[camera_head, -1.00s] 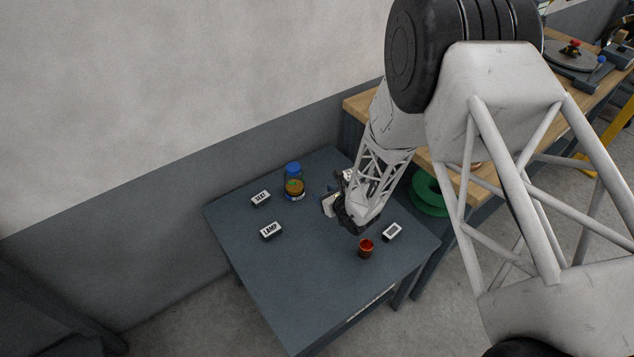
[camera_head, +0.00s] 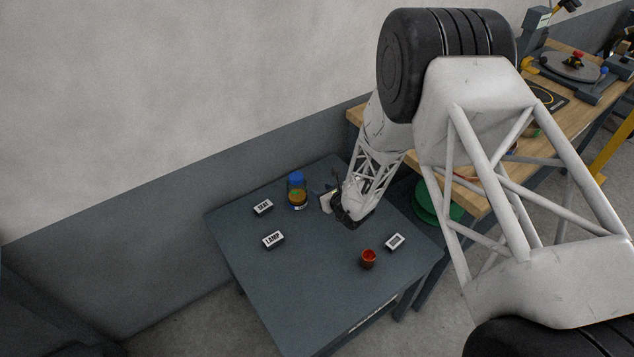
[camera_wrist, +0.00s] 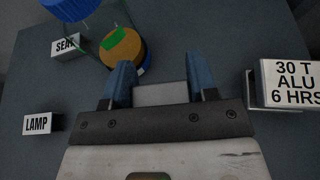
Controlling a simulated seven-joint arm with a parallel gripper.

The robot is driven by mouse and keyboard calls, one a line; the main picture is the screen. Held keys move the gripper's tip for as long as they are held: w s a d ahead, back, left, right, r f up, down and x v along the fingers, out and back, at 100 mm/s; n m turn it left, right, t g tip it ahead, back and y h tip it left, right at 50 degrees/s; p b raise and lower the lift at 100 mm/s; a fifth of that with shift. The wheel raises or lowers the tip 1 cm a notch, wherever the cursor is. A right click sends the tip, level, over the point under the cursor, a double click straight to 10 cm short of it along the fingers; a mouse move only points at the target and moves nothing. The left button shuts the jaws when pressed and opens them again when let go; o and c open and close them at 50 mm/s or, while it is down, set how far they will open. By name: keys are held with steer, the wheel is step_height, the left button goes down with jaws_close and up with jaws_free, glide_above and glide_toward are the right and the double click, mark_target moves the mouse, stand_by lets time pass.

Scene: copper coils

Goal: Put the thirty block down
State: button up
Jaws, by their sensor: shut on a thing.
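My gripper (camera_wrist: 158,88) has its two blue fingers closed on a pale grey block (camera_wrist: 161,94). The block's label does not show; I take it as the thirty block. Below it in the wrist view is dark grey tabletop, and I cannot tell the gap under it.
A blue-lidded jar (camera_head: 297,194) stands close by. The SEAT block (camera_head: 263,207), LAMP block (camera_head: 273,240), another block (camera_head: 395,242) and a red cup (camera_head: 368,259) sit around. The table's front is clear.

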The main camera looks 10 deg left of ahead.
glide_above(317, 188)
steer(key=shift+w+f, duration=0.1)
steer(key=shift+f, duration=0.35)
steer(key=shift+f, duration=1.75)
steer(key=shift+f, duration=0.15)
steer(key=o, duration=1.3)
steer(key=shift+v, duration=6.1)
